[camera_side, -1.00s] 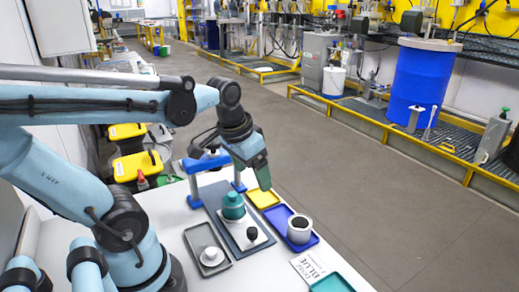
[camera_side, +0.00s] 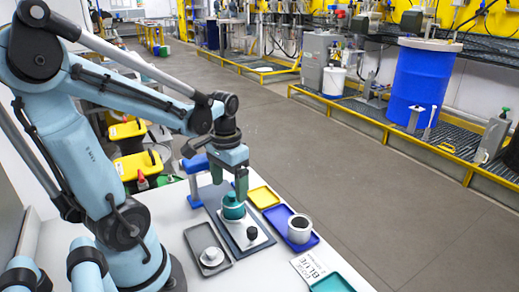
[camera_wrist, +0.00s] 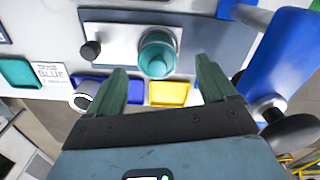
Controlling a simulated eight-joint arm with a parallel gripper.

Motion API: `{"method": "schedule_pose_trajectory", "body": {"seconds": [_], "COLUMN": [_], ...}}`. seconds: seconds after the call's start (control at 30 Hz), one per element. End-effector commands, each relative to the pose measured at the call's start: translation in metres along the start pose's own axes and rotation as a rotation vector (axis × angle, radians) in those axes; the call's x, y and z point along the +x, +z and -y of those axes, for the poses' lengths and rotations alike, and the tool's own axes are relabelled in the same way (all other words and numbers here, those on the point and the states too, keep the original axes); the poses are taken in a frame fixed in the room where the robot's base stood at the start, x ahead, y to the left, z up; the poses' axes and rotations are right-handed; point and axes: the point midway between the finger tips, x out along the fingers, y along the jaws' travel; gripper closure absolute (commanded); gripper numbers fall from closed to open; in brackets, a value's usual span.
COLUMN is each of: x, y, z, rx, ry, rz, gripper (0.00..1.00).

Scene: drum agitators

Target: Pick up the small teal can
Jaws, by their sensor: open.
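The small teal can (camera_side: 232,207) stands upright on a grey plate (camera_side: 262,241) on the white table. In the wrist view the teal can (camera_wrist: 157,55) shows from above, beyond and roughly between my two green fingers. My gripper (camera_side: 241,190) points down just above the can in the side view, and its fingers overlap the can's top there. In the wrist view my gripper (camera_wrist: 160,75) is open with its fingers wide apart and nothing between them. I cannot tell the exact height left between fingertips and can.
A black knob (camera_side: 252,233) stands on the same plate. A blue tray (camera_side: 273,212) holds a white-grey cup (camera_side: 300,229). A yellow tray (camera_side: 263,196), a grey tray (camera_side: 194,239) and a teal tray (camera_side: 333,284) lie around. A blue bracket (camera_side: 194,164) stands behind the can.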

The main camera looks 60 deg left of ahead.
Motion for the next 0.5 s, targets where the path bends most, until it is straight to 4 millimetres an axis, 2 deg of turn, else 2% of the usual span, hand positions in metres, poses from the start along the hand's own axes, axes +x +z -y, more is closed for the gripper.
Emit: {"method": "schedule_pose_trajectory", "body": {"seconds": [0.23, 0.5], "x": [0.011, 0.040], "y": [-0.002, -0.006], "z": [-0.001, -0.004], "rx": [0.001, 0.000], "ry": [0.000, 0.000], "rz": [0.000, -0.001], "gripper": [0.16, 0.16]}}
